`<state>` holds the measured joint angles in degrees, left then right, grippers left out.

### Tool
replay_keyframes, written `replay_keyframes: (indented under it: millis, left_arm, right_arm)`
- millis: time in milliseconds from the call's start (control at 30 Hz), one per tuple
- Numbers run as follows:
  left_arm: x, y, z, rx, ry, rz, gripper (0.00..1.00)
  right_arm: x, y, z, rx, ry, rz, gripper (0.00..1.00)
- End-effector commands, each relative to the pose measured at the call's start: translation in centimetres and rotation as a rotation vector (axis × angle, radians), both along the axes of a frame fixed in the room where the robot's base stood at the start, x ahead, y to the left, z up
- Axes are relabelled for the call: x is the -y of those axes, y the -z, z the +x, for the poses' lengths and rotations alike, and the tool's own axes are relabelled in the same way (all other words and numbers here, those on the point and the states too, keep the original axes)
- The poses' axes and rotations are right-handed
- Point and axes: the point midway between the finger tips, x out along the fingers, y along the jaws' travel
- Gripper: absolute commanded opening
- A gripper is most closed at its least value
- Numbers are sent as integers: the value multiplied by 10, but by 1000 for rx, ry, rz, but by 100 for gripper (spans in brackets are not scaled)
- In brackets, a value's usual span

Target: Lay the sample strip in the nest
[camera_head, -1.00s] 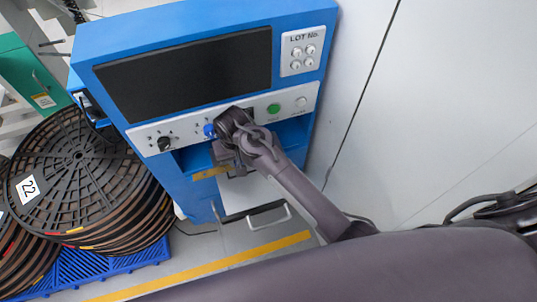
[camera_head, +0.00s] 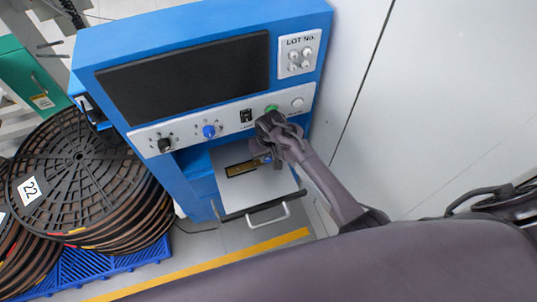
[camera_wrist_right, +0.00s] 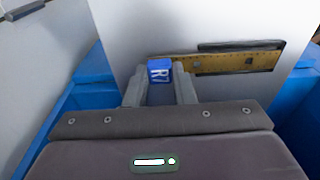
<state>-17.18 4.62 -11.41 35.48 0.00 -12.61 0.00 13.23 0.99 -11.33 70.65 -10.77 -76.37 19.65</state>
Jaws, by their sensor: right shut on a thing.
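The sample strip is a flat yellow-brown strip (camera_head: 241,168) with a blue end tag. In the right wrist view the strip (camera_wrist_right: 215,64) extends to the right from the tag (camera_wrist_right: 159,71), which is marked R7. My right gripper (camera_head: 264,158) is shut on the tag end, over the pale drawer top. It also shows in the right wrist view (camera_wrist_right: 160,84). A dark slot (camera_wrist_right: 240,46), which looks like the nest, shows along the strip's far edge. The strip partly covers it; I cannot tell whether they touch. My left gripper is not in view.
The drawer (camera_head: 238,203) stands out from the blue machine (camera_head: 200,35), its handle (camera_head: 268,215) at the front. The control panel (camera_head: 222,122) with knobs and buttons is just above my gripper. Large black reels (camera_head: 75,160) stand at left.

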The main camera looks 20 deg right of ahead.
Motion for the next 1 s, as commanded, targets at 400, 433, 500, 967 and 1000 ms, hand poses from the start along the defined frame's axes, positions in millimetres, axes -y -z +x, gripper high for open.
replay_keyframes:
  millis: [400,433,500,967,1000]
  left_arm:
    - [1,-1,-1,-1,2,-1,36]
    - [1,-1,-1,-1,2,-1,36]
    - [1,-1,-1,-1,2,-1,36]
    - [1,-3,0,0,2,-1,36]
    - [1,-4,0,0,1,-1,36]
  right_arm:
    - [3,7,1,0,1,-1,1]
    - [3,7,1,0,1,-1,24]
    - [3,6,1,0,1,-1,33]
    - [3,-1,1,1,1,0,44]
    - [3,-5,0,1,1,0,44]
